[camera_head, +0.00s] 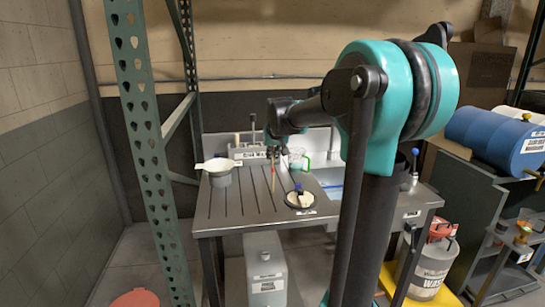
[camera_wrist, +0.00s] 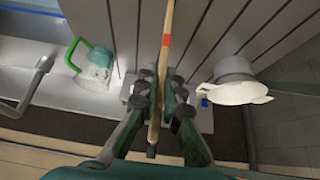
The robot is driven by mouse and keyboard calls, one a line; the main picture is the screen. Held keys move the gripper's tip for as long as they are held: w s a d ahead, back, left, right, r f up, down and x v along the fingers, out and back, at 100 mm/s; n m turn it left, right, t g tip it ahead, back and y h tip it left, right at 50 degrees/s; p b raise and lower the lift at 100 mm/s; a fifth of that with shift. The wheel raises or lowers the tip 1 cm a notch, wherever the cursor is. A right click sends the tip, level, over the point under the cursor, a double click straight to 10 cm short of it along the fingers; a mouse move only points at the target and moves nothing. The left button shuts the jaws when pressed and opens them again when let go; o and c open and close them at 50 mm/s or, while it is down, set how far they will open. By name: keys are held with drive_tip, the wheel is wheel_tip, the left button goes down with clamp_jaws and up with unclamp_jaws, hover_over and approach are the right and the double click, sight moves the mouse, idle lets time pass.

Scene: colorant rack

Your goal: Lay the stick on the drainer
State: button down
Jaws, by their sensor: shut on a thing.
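The stick is a thin wooden rod with a red band, and in the wrist view the stick (camera_wrist: 167,55) runs lengthwise between my fingers. My gripper (camera_wrist: 158,90) is shut on it. In the head view my gripper (camera_head: 275,150) is over the back of the bench, with the stick (camera_head: 273,180) hanging below it, roughly upright. The drainer (camera_head: 230,207) is the grey grooved left part of the bench top. It also shows in the wrist view (camera_wrist: 215,40) beneath the stick. I cannot tell whether the stick's far end touches it.
A white spouted vessel (camera_head: 217,170) stands at the drainer's back left. A dark round dish (camera_head: 300,200) with pale contents sits at its right. A clear jug with a green handle (camera_wrist: 95,68) and a grey rack (camera_head: 248,150) stand at the back. The drainer's front left is clear.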

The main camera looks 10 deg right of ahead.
drive_tip(key=c, duration=1.7)
unclamp_jaws()
drive_tip(key=v, duration=1.2)
drive_tip(key=s+d+f, duration=0.1)
drive_tip(key=s+f, duration=0.8)
drive_tip(key=f, duration=0.1)
drive_tip(key=s+f+g, duration=0.1)
drive_tip(key=s+f, duration=0.8)
drive_tip(key=f, duration=0.2)
drive_tip(key=s+d+f+g, duration=0.1)
drive_tip(key=s+f, duration=0.8)
drive_tip(key=f, duration=0.2)
drive_tip(key=shift+s+d+f, duration=0.15)
drive_tip(key=shift+d+f, duration=0.1)
drive_tip(key=shift+d, duration=0.05)
